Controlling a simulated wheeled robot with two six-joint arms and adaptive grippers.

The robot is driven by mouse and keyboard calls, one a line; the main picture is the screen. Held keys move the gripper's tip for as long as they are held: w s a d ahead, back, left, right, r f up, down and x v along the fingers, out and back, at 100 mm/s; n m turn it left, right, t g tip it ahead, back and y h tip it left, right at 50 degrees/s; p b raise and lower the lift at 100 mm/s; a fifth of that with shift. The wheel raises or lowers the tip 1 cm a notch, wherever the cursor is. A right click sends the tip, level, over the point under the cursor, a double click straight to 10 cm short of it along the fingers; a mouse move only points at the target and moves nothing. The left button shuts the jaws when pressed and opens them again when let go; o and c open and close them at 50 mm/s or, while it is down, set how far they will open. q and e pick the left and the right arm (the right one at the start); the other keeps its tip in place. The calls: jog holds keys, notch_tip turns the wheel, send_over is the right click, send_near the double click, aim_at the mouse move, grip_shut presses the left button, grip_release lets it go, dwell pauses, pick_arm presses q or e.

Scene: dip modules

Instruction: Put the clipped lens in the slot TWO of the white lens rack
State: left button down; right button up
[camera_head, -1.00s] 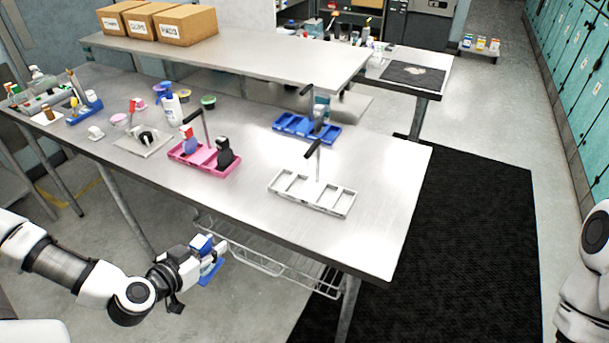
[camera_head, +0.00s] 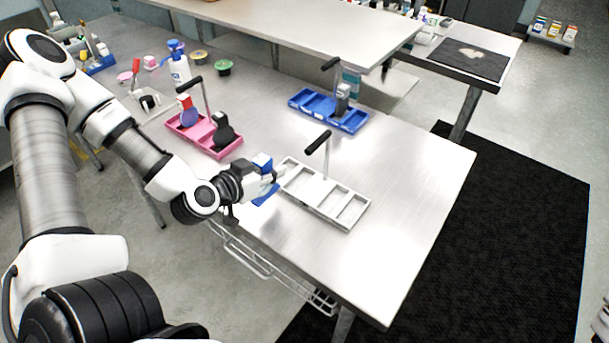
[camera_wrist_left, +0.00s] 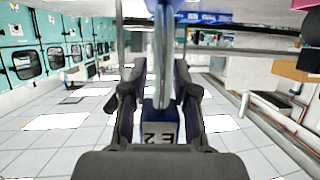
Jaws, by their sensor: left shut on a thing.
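The white lens rack (camera_head: 345,217) lies near the table's front edge in the head view, with a black-topped handle and empty slots. I cannot read its slot labels. My left gripper (camera_head: 268,178) is just left of the rack, shut on the clipped lens (camera_head: 264,196), which has a blue clip. In the left wrist view the clip (camera_wrist_left: 160,133) sits between the fingers of my left gripper (camera_wrist_left: 160,100) and bears a dark label that shows upside down. The lens stands seen edge-on there. The held lens appears apart from the rack. My right gripper is out of view.
A pink rack (camera_head: 220,152) with two clipped lenses stands behind my left gripper. A blue rack (camera_head: 345,125) with a grey-clipped piece stands further back. A white bottle (camera_head: 180,70) and small pots are at the back left. The table (camera_head: 410,200) is clear right of the white rack.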

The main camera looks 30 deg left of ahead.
pick_arm(q)
jog(key=b+x, duration=0.6)
jog(key=shift+w+d+f, duration=0.15)
jog(key=shift+w+d, duration=0.2)
jog(key=x, duration=0.1)
jog(key=p+x, duration=0.1)
jog(key=x, duration=0.3)
jog(key=shift+d+f+p, duration=0.3)
jog(key=shift+d+f, duration=0.1)
jog(key=shift+d, duration=0.05)
jog(key=shift+s+d, duration=0.1)
jog(key=c, duration=1.2)
grip_release()
jog(key=o, duration=0.3)
jog(key=shift+f, duration=0.1)
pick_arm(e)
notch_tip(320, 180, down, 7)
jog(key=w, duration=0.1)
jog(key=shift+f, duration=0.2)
